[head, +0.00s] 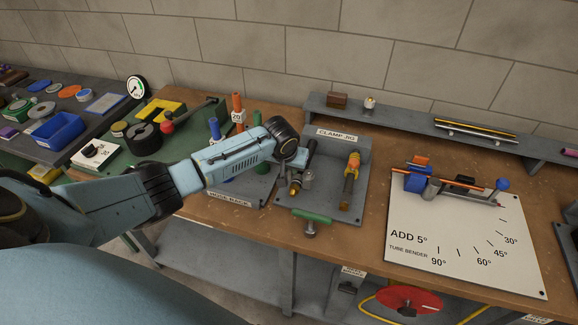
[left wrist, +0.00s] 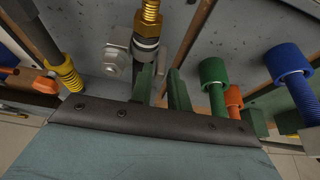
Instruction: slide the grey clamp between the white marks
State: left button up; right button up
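The clamp jig (head: 350,207) is a grey plate with an upright back block labelled CLAMP JIG. A grey clamp (head: 307,181) with a rounded knob sits on its left side, beside a dark rod with a brass end (head: 294,188). In the left wrist view the clamp (left wrist: 117,52) is beside the dark rod and brass fitting (left wrist: 148,20). My left gripper (head: 297,160) is over the jig's left side, its fingertips largely hidden in the head view. In the left wrist view its green fingers (left wrist: 162,88) are apart with nothing clearly between them. My right gripper is out of view.
A second rod with a yellow spring (head: 352,168) stands at the jig's right. A green-handled bar (head: 312,215) sticks out in front. The hose rack (head: 238,190) with coloured posts is close on the left. The tube bender board (head: 465,245) is to the right.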

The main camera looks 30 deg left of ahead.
pick_arm(q)
jog(key=shift+o, duration=1.2)
jog(key=shift+r, duration=0.35)
jog(key=v, duration=1.2)
jog(key=shift+s+r+p, duration=0.25)
jog(key=shift+s+p, duration=0.1)
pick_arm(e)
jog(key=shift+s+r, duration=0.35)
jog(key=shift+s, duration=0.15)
pick_arm(q)
jog(key=shift+d, duration=0.1)
